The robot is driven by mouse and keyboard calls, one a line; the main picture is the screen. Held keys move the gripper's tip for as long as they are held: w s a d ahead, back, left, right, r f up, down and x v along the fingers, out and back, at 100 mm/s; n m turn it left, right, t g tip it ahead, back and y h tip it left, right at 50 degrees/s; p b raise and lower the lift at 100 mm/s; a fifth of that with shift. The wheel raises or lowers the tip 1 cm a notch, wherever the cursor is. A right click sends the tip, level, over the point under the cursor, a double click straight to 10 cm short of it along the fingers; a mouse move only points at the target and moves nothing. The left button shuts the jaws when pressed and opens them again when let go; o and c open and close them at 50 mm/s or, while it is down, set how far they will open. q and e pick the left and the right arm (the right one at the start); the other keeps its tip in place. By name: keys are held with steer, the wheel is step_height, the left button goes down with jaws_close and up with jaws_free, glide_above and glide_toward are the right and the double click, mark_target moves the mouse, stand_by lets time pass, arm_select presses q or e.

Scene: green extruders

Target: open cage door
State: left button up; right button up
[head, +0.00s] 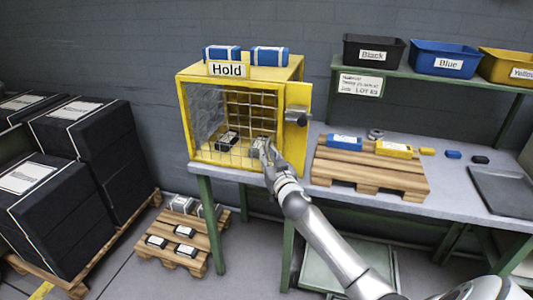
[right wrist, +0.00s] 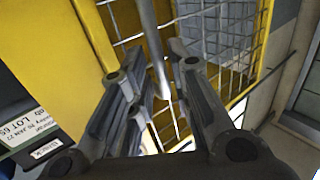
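The yellow cage (head: 297,72) labelled "Hold" stands on the bench at its left end. Its wire mesh door (head: 213,112) covers the front and looks closed or nearly so; I cannot tell if it is ajar. A dark latch-like knob (head: 297,117) sits on the yellow panel at the right. My right gripper (head: 262,148) is in front of the lower right part of the mesh. In the right wrist view its fingers (right wrist: 153,68) are spread apart, with a grey bar (right wrist: 149,35) between them and mesh behind. Contact with the bar is unclear. My left gripper is not in view.
Dark boxes (head: 228,140) lie inside the cage. Blue packs (head: 269,56) lie on its roof. A wooden pallet (head: 370,170) with blue and yellow parts stands right of the cage. Black cartons (head: 85,135) are stacked at left, and a low pallet (head: 205,238) is on the floor.

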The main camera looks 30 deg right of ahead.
steer(key=shift+x, duration=1.1)
jaws_close()
